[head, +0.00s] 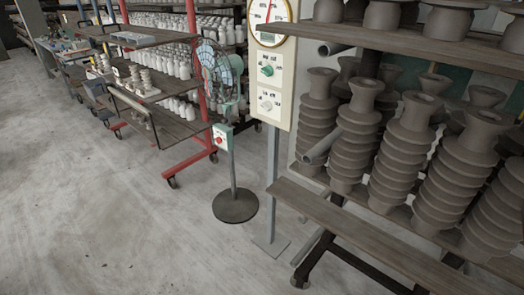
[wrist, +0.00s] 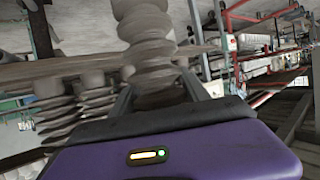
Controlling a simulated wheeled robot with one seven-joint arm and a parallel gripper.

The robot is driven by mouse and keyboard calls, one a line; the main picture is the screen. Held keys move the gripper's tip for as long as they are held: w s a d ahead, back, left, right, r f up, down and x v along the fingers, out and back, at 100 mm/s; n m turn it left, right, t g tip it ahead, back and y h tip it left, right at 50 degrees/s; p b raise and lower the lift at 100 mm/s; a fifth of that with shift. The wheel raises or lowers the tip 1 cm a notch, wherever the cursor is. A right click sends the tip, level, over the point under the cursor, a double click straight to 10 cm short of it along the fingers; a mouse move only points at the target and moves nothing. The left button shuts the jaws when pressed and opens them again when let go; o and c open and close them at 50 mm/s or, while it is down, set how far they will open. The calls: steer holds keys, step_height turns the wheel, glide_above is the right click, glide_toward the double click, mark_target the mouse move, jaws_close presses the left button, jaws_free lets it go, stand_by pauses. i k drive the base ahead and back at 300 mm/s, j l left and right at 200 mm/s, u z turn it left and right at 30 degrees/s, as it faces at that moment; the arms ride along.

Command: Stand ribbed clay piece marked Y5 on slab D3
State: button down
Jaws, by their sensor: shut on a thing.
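In the wrist view my gripper (wrist: 156,92) is shut on a ribbed grey clay piece (wrist: 148,40), which stands out from between the two fingers. Its far end runs out of the top of the picture, and no mark can be read on it. My gripper is not in the head view. Several similar ribbed clay pieces (head: 359,138) stand close together on the rack at the right of the head view, with no readable labels. I cannot make out a slab marked D3 in either view.
A bare wooden plank (head: 360,235) runs low along the rack's front. A gauge panel (head: 271,65) on a post and a standing fan (head: 220,75) are beside it. Red-framed trolleys (head: 200,150) hold pale ware. The floor (head: 100,210) at left is clear.

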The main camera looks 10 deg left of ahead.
mark_target(129, 80)
steer(key=i+j+u, duration=0.25)
steer(key=j+u, duration=0.25)
steer(key=i+j+u, duration=0.3)
steer(key=u, duration=0.15)
steer(key=i+j+u, duration=0.2)
steer(key=i+u, duration=0.3)
steer(key=i+j+u, duration=0.15)
steer(key=i, duration=0.6)
steer(key=i+j+u, duration=0.15)
steer(key=i, duration=0.6)
steer(key=i+j+z, duration=0.1)
steer(key=i+z, duration=0.35)
steer(key=i+j+z, duration=0.3)
steer(key=i+z, duration=0.2)
steer(key=i+j+z, duration=0.45)
